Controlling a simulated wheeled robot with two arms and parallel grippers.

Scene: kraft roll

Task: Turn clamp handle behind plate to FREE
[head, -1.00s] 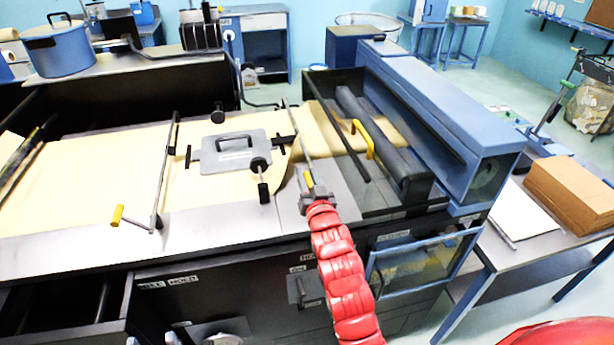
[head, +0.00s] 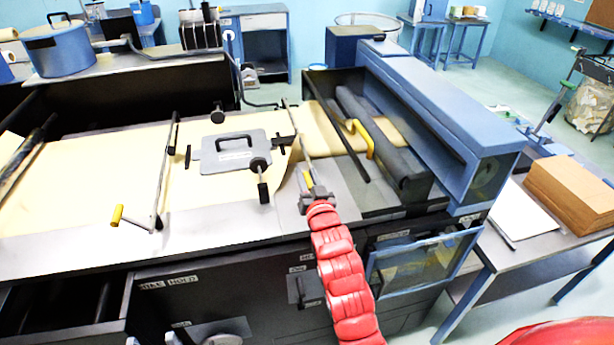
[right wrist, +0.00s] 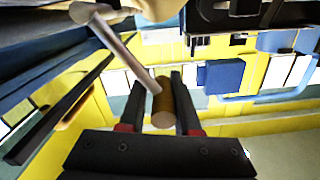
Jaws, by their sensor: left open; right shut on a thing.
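A grey plate (head: 208,160) with a dark carrying handle lies on the cream paper. To its right, a thin metal clamp bar (head: 297,128) runs toward the front edge, ending in a small yellow grip (head: 308,179). My right gripper (head: 315,193) is shut at that grip. In the right wrist view, its fingers (right wrist: 160,105) close on a brown-looking cylinder grip (right wrist: 162,103) joined to a metal crank rod (right wrist: 115,45). To the plate's left, another clamp bar (head: 167,170) has a yellow grip (head: 117,215), untouched. My left gripper is out of view.
Dark knobs (head: 260,165) stand at the plate's sides. A dark roller (head: 372,130) with a yellow handle (head: 362,137) and a blue housing (head: 440,110) are at the right. FREE/HOLD-style labels (head: 183,280) on the front panel are hard to read.

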